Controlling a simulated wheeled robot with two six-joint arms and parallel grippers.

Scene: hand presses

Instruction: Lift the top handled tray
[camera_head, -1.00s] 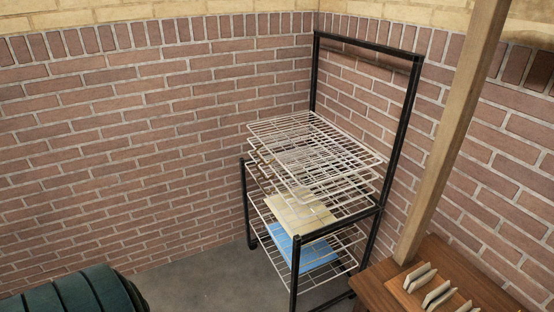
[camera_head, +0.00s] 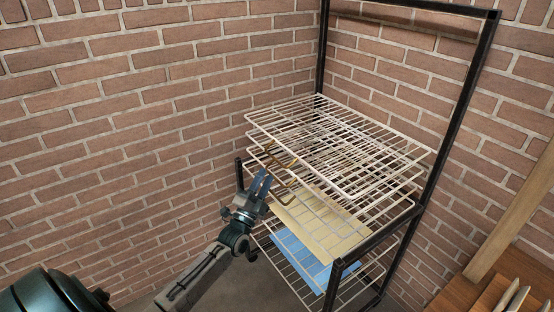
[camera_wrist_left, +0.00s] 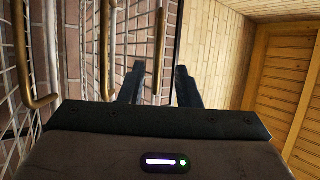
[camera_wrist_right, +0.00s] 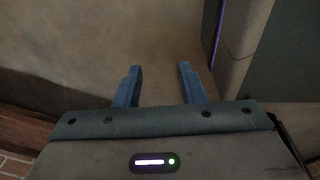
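A black-framed rack holds several stacked white wire trays. The top tray (camera_head: 335,125) lies level, with its near-left edge towards my left arm. A brass handle (camera_head: 285,172) hangs near the tray fronts; which tray it belongs to is unclear. My left gripper (camera_head: 263,178) is beside the rack's near-left side, just below and left of the handle, and holds nothing. In the left wrist view its fingers (camera_wrist_left: 160,82) stand apart, with brass handles (camera_wrist_left: 160,40) and wire grids to the left. My right gripper (camera_wrist_right: 160,85) is open and empty over plain floor, away from the rack.
A yellowish sheet (camera_head: 318,222) and a blue sheet (camera_head: 300,258) lie on lower levels. The black rack frame (camera_head: 455,110) rises at the right and back. Brick walls stand close behind. A wooden table (camera_head: 505,285) and post (camera_head: 515,215) are at right.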

